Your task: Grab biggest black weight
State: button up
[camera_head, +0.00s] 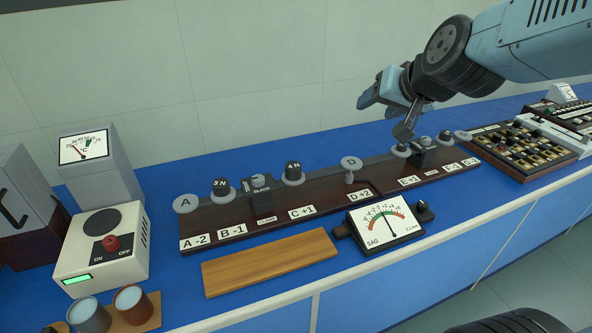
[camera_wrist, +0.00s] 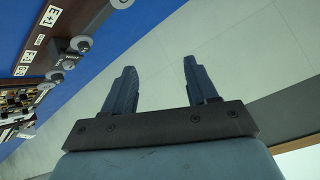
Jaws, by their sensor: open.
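Two black weights stand on grey pegs of a long dark beam (camera_head: 330,195) in the head view. One black weight marked 4 N (camera_head: 293,168) is near C+1. The other, whose marking looks like 2 N (camera_head: 220,187), is near B-1. They look close in size. My gripper (camera_head: 388,112) is up at the right, above the right part of the beam and well away from both weights. In the wrist view my gripper (camera_wrist: 160,66) is open, with nothing between its fingers. The weights do not show there.
A wooden block (camera_head: 270,262) and a dial meter (camera_head: 385,224) lie in front of the beam. A white box with a red knob (camera_head: 103,250) and cups (camera_head: 132,303) stand at left. Boards of small parts (camera_head: 522,150) are at right. A pale wall (camera_head: 260,80) is behind.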

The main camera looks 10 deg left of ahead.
jog(key=w+a+f+m+t, duration=0.1)
jog(key=w+a+f, duration=0.1)
jog(key=a, duration=0.4)
jog(key=w+a+f+m+t, duration=0.1)
jog(key=w+a+f, duration=0.15)
jog(key=a, duration=0.35)
jog(key=m+t+h, duration=0.1)
jog(key=t+h, duration=0.5)
jog(key=h, duration=0.3)
send_near(289, 171)
jog(key=x, duration=1.2)
jog(key=shift+w+d, duration=0.1)
jog(key=shift+w, duration=0.15)
jog(key=shift+c, duration=0.4)
jog(key=c, duration=0.9)
jog(key=shift+m, duration=0.3)
jog(key=shift+c, duration=0.3)
